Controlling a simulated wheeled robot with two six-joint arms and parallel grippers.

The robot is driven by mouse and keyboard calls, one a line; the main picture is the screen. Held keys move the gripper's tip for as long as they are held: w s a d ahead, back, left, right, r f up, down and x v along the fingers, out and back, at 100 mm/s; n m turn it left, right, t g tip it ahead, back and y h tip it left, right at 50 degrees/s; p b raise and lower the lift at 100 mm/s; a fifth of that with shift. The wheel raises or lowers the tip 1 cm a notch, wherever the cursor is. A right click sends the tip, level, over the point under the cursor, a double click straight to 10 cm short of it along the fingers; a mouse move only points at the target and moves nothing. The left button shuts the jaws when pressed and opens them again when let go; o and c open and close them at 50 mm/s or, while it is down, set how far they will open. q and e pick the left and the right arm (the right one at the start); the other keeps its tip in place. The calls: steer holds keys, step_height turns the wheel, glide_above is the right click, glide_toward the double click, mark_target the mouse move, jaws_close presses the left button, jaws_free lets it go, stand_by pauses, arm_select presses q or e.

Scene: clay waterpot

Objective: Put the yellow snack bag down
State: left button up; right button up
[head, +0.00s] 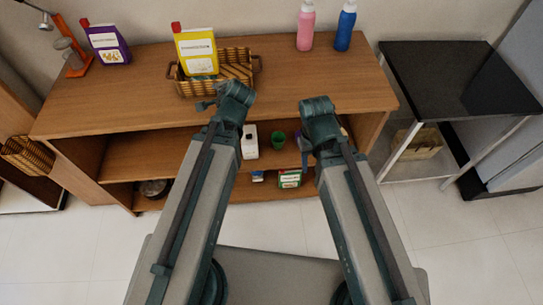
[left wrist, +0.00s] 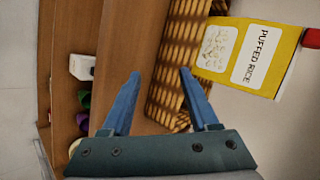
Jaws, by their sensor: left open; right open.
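The yellow snack bag (head: 197,52), with a red top and a white label, stands in a woven basket (head: 238,72) on top of the wooden shelf. The left wrist view shows the bag (left wrist: 252,58) with the words "PUFFED RICE", at the right end of the basket (left wrist: 170,70). My left gripper (left wrist: 159,72) is open and empty by the basket, its fingers apart from the bag. It is partly seen in the head view (head: 212,98). My right gripper (head: 317,112) is open, in front of the shelf's right half; its fingers are mostly hidden.
A purple bag (head: 107,44) stands at the back left beside an orange stand (head: 75,58). Pink (head: 306,28) and blue (head: 345,28) bottles stand at the back right. The right part of the shelf top is clear. A black table (head: 455,75) stands to the right.

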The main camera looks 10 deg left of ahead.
arm_select(q)
steer(key=s+d+f+n+g+h, duration=0.2)
steer(key=s+d+f+n+g, duration=0.1)
steer(key=s+d, duration=0.5)
steer(key=s+d+f+n+g+h+p, duration=0.1)
steer(key=s+d+f+n+g+h, duration=0.1)
steer(key=s+d+g, duration=0.3)
steer(key=shift+s+d+f+n+h+p, duration=0.3)
steer(key=shift+s+d+f+n, duration=0.2)
steer(key=shift+s+d, duration=1.65)
